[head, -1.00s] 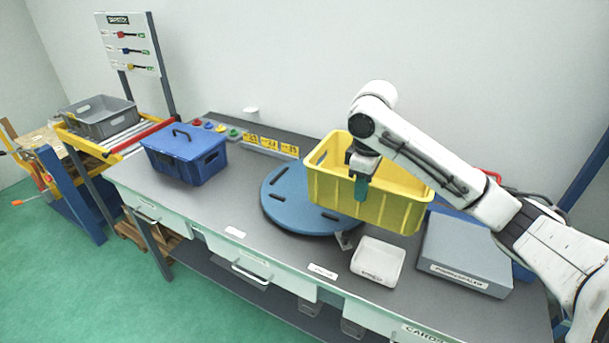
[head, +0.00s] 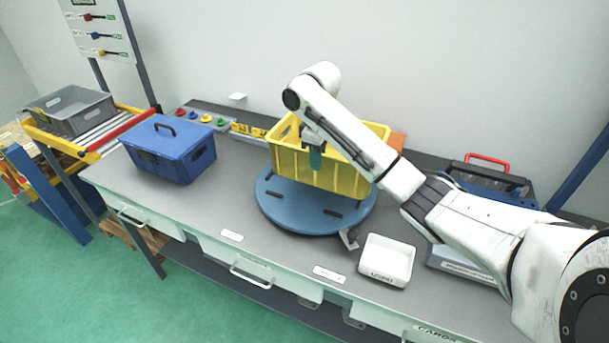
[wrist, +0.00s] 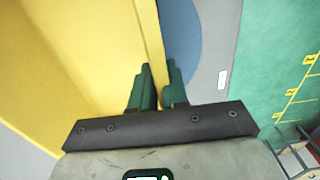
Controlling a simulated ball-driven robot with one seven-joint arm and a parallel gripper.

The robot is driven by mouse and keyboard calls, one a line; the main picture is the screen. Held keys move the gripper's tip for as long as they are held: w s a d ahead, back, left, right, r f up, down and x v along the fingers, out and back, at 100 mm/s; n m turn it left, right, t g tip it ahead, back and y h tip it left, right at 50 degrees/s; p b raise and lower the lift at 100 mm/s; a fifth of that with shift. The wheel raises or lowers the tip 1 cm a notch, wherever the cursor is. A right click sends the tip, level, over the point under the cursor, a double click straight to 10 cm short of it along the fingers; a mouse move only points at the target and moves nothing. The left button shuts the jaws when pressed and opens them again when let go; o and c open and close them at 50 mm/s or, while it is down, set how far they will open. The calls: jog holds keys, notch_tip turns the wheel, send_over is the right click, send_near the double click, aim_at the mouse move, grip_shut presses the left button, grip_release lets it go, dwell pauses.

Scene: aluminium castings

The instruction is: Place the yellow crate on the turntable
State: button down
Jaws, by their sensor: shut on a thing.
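The yellow crate (head: 300,169) is upright over the back part of the blue round turntable (head: 290,215) in the head view. I cannot tell whether its base touches the disc or hangs just above it. My gripper (head: 315,158) is shut on the crate's near wall, with its green fingers on both sides of the rim. In the wrist view, the fingers (wrist: 160,85) pinch the yellow wall (wrist: 149,40), and part of the blue turntable (wrist: 182,40) shows beside it. My arm hides the crate's right part.
A blue lidded box (head: 172,155) stands left on the grey bench. A small white tray (head: 386,262) lies right of the turntable, near the front edge. A toolbox with a red handle (head: 487,159) stands at the back right. A grey crate (head: 72,112) rests on rollers at far left.

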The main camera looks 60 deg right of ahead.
aim_at(307, 166)
jog(key=shift+w+f, duration=0.5)
jog(key=shift+w, duration=0.15)
jog(key=f+b, duration=0.1)
jog(key=w+f+b, duration=0.2)
jog(key=f, duration=0.1)
jog(key=shift+w+d+b, duration=0.1)
jog(key=shift+d+b, duration=0.3)
jog(key=shift+w+d+f+b, duration=0.15)
jog(key=shift+w+b, duration=0.2)
jog(key=shift+b, duration=0.15)
jog(key=shift+w+f+b, duration=0.3)
jog(key=shift+f+b, duration=0.15)
jog(key=shift+s+f+p, duration=0.1)
jog(key=shift+f+p, duration=0.45)
jog(key=shift+f, duration=0.85)
jog(key=c, duration=1.1)
grip_release()
jog(key=shift+f, duration=0.1)
